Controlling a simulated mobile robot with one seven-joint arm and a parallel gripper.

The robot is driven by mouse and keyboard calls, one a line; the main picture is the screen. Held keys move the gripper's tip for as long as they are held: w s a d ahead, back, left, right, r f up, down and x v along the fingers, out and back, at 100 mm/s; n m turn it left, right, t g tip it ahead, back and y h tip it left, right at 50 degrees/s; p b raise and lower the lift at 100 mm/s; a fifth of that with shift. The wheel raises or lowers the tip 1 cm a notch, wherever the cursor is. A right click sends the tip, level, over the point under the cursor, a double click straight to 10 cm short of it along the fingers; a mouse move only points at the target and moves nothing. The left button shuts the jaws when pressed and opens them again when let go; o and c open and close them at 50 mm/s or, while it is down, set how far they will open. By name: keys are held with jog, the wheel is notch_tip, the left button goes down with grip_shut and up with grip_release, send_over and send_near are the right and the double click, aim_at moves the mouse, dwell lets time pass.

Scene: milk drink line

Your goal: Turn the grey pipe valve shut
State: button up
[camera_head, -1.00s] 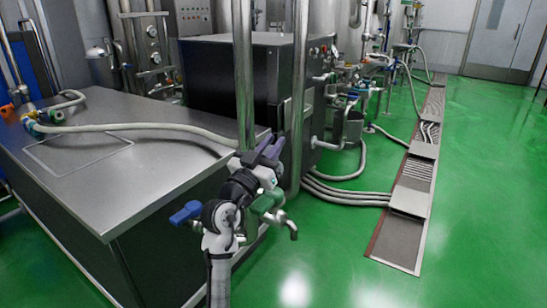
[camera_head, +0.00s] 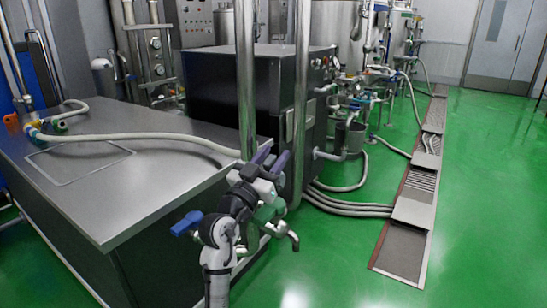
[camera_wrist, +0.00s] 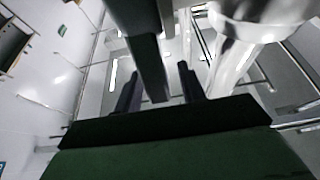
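My gripper (camera_head: 272,160) is at the lower middle of the head view, beside the base of an upright steel pipe (camera_head: 245,80). Its two dark fingers point up and stand apart. In the wrist view my gripper (camera_wrist: 158,68) shows a gap between its fingers. A dark grey bar (camera_wrist: 148,60), perhaps the valve's handle, comes down from the top and overlaps this gap. I cannot tell whether it touches a finger. A bright metal pipe part (camera_wrist: 232,62) is to its right. A steel spout (camera_head: 290,236) shows below my gripper. My arm and gripper hide much of the valve.
A steel-topped table (camera_head: 130,195) fills the left, with a pale hose (camera_head: 140,136) across it. A dark cabinet (camera_head: 225,90) and a second upright pipe (camera_head: 299,110) stand behind. The green floor (camera_head: 480,200) on the right is clear beside the drain channel (camera_head: 402,250).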

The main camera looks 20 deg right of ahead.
jog(key=b+v, duration=0.7)
jog(key=v, duration=0.6)
